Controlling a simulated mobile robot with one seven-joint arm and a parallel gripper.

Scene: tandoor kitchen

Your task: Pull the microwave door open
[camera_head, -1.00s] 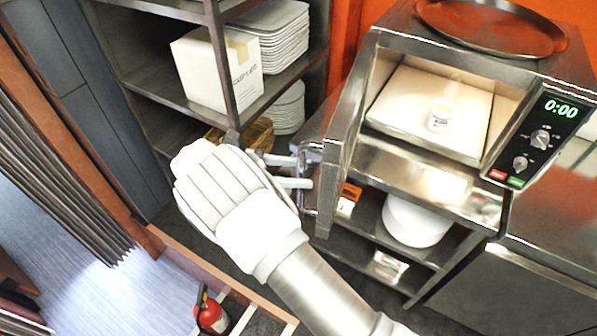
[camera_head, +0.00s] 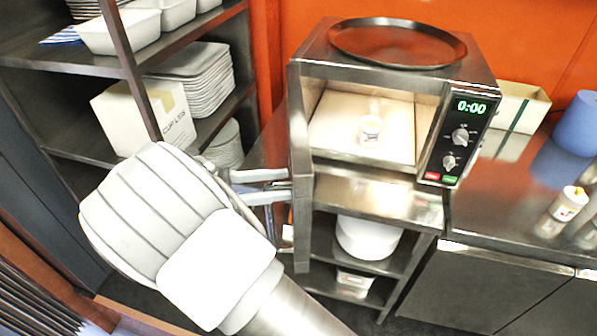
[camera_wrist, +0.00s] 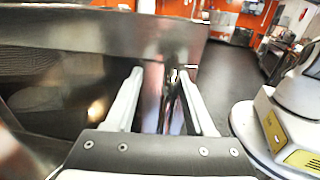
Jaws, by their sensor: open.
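The microwave (camera_head: 312,48) stands on a steel counter, with its cavity open to view and a small white cup (camera_head: 370,131) inside on a pale floor. Its door (camera_head: 301,180) stands swung wide open at the left, nearly edge-on to the head camera. My gripper (camera_head: 288,185) is open, with its two fingers reaching to the door's left side. In the wrist view, the fingers (camera_wrist: 161,85) are spread, and the door (camera_wrist: 100,32) spans the upper left. A shiny upright strip lies between the fingers; I cannot tell whether they touch it.
A dark shelf rack (camera_head: 60,75) with a white box (camera_head: 150,112) and stacked plates (camera_head: 200,75) stands at the left. A round tray (camera_head: 397,42) lies on the microwave. A white pot (camera_head: 366,238) sits on the shelf below. Open floor (camera_wrist: 228,80) shows in the wrist view.

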